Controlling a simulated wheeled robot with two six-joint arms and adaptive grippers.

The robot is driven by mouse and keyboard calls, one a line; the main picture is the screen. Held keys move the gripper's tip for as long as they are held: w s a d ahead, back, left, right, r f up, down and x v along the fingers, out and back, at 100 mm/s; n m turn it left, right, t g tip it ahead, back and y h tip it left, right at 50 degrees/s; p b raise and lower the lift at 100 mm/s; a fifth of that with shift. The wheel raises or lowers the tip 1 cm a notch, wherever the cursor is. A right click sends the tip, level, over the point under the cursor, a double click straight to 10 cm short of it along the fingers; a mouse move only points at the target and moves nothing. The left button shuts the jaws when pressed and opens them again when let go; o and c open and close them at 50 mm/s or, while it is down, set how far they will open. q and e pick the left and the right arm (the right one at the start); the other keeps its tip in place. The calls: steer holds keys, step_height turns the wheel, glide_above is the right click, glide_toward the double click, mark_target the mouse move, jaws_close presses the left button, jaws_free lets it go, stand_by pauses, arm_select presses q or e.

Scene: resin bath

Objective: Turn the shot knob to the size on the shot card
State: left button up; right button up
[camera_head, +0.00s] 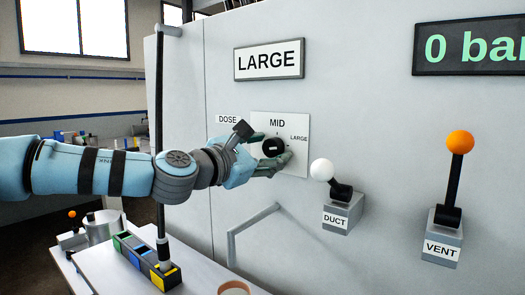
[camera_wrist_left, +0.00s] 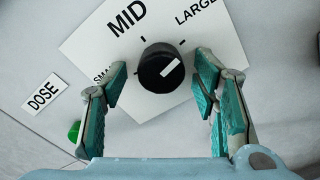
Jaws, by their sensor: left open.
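The shot card (camera_head: 269,60) on the grey panel reads LARGE. Below it the round black shot knob (camera_head: 273,147) sits on a white dial plate (camera_head: 293,124) marked MID and LARGE, with a small label partly hidden by a finger. In the left wrist view the knob (camera_wrist_left: 157,72) has a white pointer mark turned to the upper right, close to the direction of the LARGE tick. My left gripper (camera_head: 270,150) is open, with one finger on each side of the knob; gaps show between the fingers (camera_wrist_left: 160,86) and the knob. My right gripper is out of view.
A DOSE label (camera_head: 228,119) is left of the dial. Right of it stand the DUCT lever (camera_head: 321,170) with a white ball and the VENT lever (camera_head: 460,142) with an orange ball. A grey handle rail (camera_head: 252,219) is below. The display (camera_head: 470,47) reads 0 bar.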

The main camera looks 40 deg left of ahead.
arm_select(q)
steer(key=s, duration=0.7)
steer(key=shift+s+d, duration=0.15)
stand_by(0.3)
